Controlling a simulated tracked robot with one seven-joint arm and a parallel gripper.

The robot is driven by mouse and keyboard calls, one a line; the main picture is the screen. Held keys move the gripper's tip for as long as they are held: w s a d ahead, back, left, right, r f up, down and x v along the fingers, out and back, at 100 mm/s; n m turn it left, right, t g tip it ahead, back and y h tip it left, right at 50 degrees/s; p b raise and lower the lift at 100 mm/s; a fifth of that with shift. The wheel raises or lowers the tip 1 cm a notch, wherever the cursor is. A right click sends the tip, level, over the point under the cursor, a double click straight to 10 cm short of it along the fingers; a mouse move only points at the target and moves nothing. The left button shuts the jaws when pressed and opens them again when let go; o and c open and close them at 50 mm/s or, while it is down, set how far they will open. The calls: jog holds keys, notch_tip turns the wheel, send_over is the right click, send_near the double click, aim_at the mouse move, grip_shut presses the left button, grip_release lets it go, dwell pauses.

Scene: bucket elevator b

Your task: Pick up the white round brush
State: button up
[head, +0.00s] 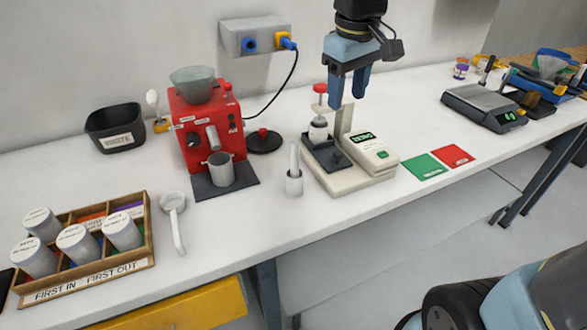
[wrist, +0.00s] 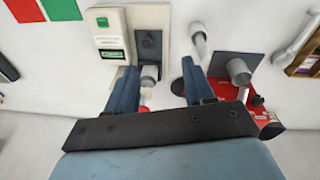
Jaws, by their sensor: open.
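A white round-headed tool (head: 152,98), which looks like the white round brush, stands upright by a yellow holder (head: 161,126) at the back left, between the black bin and the red grinder. I cannot make it out in the wrist view. My gripper (head: 348,101) is open and empty, pointing down above the white scale at the middle of the bench, well to the right of that tool.
A black bin (head: 116,127) and wooden rack (head: 146,222) are left. Bench front is partly clear.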

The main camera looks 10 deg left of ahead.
jog(key=a+f+n, duration=0.1)
jog(key=a, duration=0.2)
jog(key=a+f+n+g, duration=0.1)
jog(key=a, duration=0.2)
jog(key=a+f+n, duration=0.1)
jog(key=a, duration=0.3)
jog(key=shift+w+f+g, duration=0.1)
jog(key=shift+w+g, duration=0.05)
jog(key=shift+g, duration=0.15)
send_over(295, 178)
jog(key=f, duration=1.3)
jog(key=shift+w+a+f, duration=0.1)
jog(key=shift+w, duration=0.3)
jog(key=shift+c, duration=0.3)
grip_shut()
